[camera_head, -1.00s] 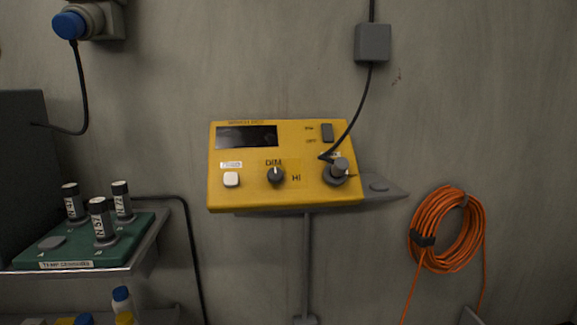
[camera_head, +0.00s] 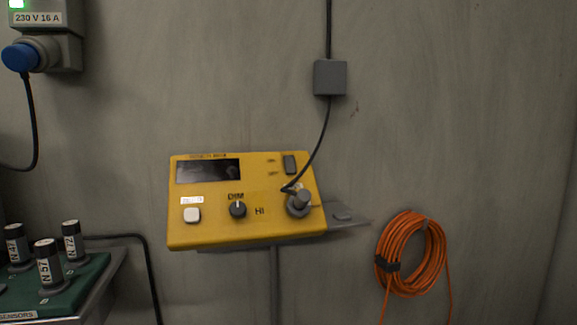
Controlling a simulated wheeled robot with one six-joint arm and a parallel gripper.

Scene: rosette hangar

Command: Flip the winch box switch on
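A yellow winch box (camera_head: 215,231) stands on a grey shelf bracket against the wall, left of the picture's middle. Its dark rocker switch (camera_head: 290,164) is at the upper right of the face, beside two small labels too blurred to read. I cannot tell which way the rocker is tipped. My gripper is not in view.
A coil of orange cable (camera_head: 411,254) hangs on the wall at right. A green rack (camera_head: 75,283) with several labelled cylinders is on a shelf at lower left. A blue plug (camera_head: 19,57) sits in a wall socket at upper left. A grey junction box (camera_head: 330,77) is above the winch box.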

